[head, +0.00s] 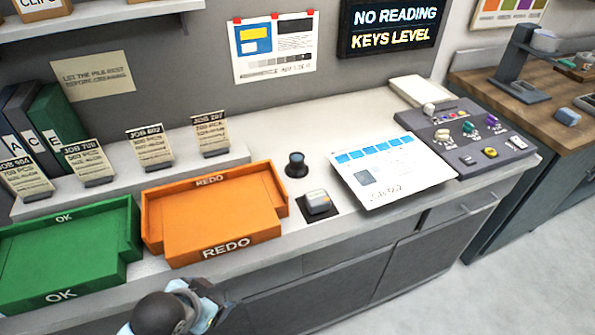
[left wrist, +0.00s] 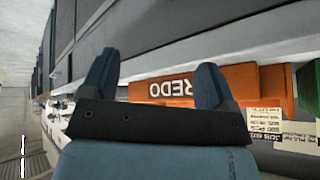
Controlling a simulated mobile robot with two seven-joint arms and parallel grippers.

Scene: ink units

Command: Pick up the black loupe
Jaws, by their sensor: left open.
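The black loupe (head: 296,165) stands upright on the light counter (head: 345,135), just right of the orange REDO tray, in the head view. I cannot make it out in the left wrist view. My left gripper (head: 205,303) is at the bottom of the head view, in front of the counter, well apart from the loupe. In the left wrist view the left gripper's fingers (left wrist: 155,80) are spread with nothing between them. My right gripper is not in view.
A grey device on a black pad (head: 318,203) sits close in front of the loupe. The orange tray (head: 215,210) is to its left, a printed sheet (head: 400,178) to its right. Beyond are a green OK tray (head: 60,250) and a control panel (head: 480,150).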

